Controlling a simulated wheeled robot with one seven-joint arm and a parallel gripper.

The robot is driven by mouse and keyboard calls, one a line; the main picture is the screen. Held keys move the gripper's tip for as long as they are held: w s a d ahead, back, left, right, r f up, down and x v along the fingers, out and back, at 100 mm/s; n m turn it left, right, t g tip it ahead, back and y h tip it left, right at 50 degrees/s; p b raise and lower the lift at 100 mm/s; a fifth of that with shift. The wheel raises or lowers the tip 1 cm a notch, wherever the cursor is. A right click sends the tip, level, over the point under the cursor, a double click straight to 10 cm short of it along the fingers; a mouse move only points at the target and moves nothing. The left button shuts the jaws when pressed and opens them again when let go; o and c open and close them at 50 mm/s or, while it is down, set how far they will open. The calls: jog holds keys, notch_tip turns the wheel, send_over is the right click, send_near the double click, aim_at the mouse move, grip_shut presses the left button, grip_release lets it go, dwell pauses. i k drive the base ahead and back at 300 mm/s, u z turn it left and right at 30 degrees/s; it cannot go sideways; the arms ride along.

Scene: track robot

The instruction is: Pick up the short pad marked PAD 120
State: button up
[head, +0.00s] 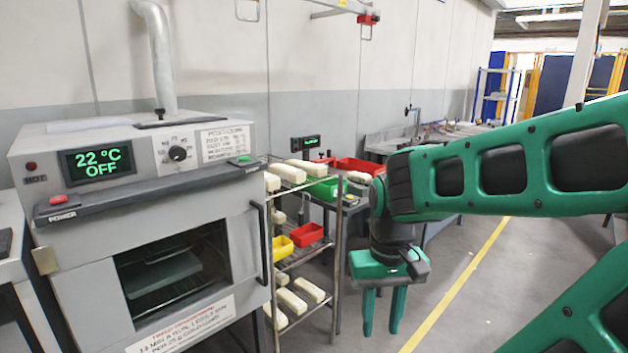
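Several cream block-shaped pads lie on a wire rack beside the oven. On its top level are a long block (287,173), another block (307,168) and a short one (271,182). Lower down lie more blocks, among them one on the bottom level (309,289). No marking can be read on any of them, so I cannot tell which is PAD 120. My gripper (383,318) points down in front of and to the right of the rack, apart from it. Its two green fingers are parted with nothing between them.
The grey oven (60,170) stands at left, its display reading 22 °C OFF. A bench stands behind. The floor (470,310) at right is clear.

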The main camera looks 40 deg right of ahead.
aim_at(272, 183)
jog(key=z, duration=0.45)
jog(key=k, duration=1)
jog(key=z, duration=0.95)
jog(key=i, duration=2.35)
jog(key=u, duration=1.05)
jog(key=i, duration=0.9)
jog(key=u, duration=0.6)
